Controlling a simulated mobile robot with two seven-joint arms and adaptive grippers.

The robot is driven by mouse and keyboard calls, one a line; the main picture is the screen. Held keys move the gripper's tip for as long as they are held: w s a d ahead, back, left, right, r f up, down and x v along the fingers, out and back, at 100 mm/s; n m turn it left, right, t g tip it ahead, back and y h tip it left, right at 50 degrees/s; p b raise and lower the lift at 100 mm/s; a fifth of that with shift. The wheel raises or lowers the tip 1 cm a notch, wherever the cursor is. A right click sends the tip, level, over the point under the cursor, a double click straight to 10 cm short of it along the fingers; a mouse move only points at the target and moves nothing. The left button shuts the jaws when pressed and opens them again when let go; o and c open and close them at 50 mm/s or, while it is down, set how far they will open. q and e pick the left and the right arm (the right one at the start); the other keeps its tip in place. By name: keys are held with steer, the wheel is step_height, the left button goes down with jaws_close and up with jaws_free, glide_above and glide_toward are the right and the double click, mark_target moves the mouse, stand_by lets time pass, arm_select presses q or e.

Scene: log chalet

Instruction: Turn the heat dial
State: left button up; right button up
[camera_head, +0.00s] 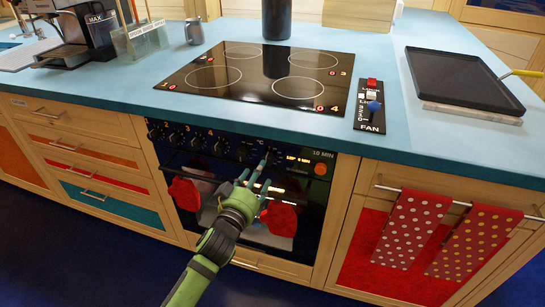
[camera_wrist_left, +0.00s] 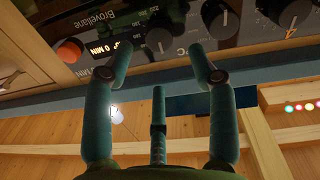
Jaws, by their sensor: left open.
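The oven's dark control panel (camera_head: 210,143) carries a row of black dials. A dial stands beside the °C mark (camera_head: 242,152), and it also shows in the left wrist view (camera_wrist_left: 220,18). Another dial (camera_wrist_left: 160,38) lies on the mark's other side, towards the display; I cannot tell for certain which one sets the heat. My left gripper (camera_head: 257,172) is open and empty in front of the panel. In the left wrist view its fingers (camera_wrist_left: 158,58) spread on either side of the dial nearer the display, with no clear contact. My right gripper is out of view.
An orange button (camera_head: 320,169) sits right of the lit display. Red mitts (camera_head: 280,218) hang on the oven front below. The black hob (camera_head: 258,76) and fan control (camera_head: 371,106) lie on the blue counter (camera_head: 130,88) above. Spotted red towels (camera_head: 412,228) hang at right.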

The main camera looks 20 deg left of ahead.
mark_target(268, 159)
arm_select(q)
steer(key=w, duration=0.6)
steer(key=shift+w+d, duration=0.15)
steer(key=shift+w, duration=0.05)
